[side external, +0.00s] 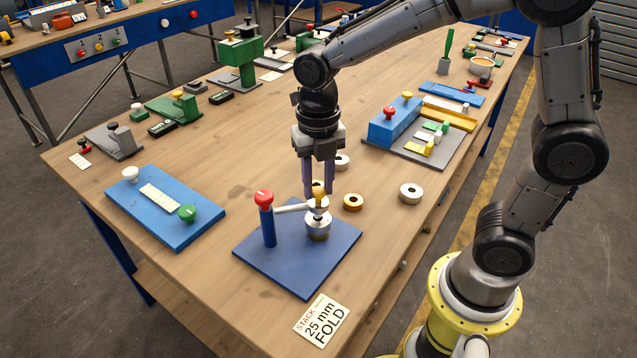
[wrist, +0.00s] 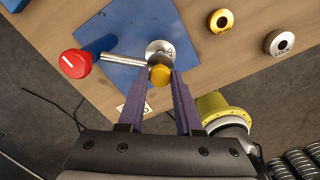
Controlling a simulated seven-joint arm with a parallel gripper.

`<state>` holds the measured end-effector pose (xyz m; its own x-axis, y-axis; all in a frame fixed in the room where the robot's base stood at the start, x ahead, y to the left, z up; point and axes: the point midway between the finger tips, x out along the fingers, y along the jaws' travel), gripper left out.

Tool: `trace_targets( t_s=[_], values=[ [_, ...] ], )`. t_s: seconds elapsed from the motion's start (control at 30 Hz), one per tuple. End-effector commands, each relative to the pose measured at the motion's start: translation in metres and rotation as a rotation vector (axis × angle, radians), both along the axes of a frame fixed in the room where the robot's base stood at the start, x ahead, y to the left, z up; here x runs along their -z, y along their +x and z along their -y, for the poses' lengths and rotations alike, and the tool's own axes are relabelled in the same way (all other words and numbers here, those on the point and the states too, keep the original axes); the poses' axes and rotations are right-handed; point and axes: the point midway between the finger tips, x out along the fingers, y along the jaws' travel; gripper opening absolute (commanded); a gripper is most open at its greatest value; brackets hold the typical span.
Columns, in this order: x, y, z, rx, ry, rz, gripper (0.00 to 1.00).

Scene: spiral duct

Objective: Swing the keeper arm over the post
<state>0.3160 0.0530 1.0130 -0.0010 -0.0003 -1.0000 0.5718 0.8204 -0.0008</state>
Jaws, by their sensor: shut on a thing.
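The keeper arm (side external: 292,208) is a thin silver bar running from a blue pillar (side external: 268,228) with a red knob (side external: 263,198) to a yellow knob (side external: 320,193) at its free end. My gripper (side external: 319,194) points down with its purple fingers shut on the yellow knob, which also shows between the fingertips in the wrist view (wrist: 160,75). A silver ring stack (side external: 318,227) stands on the blue base plate (side external: 300,270), right under the arm's free end. The post is largely hidden by the stack, knob and fingers. I cannot tell whether the arm is centred over it.
A yellow ring (side external: 353,202) and a silver ring (side external: 410,193) lie loose to the right; another ring (side external: 342,162) lies behind. A blue board (side external: 150,220) lies left. A "25 mm FOLD" card (side external: 322,320) lies in front. Other fixtures stand farther back.

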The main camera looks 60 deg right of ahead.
Motion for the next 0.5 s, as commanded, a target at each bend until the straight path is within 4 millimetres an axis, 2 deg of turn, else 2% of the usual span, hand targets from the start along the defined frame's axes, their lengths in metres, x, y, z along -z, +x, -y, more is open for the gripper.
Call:
trace_targets(
  t_s=[0.13, 0.17, 0.3, 0.5],
  values=[
    [-0.0022, 0.0008, 0.0001, 0.001, 0.0, 0.005, 0.0],
    [-0.0022, 0.0008, 0.0001, 0.001, 0.0, 0.005, 0.37],
    [-0.0016, 0.0006, 0.0, 0.001, 0.001, 0.004, 0.63],
    [-0.0008, 0.0003, 0.0, 0.002, 0.0, 0.002, 0.64]
  ],
)
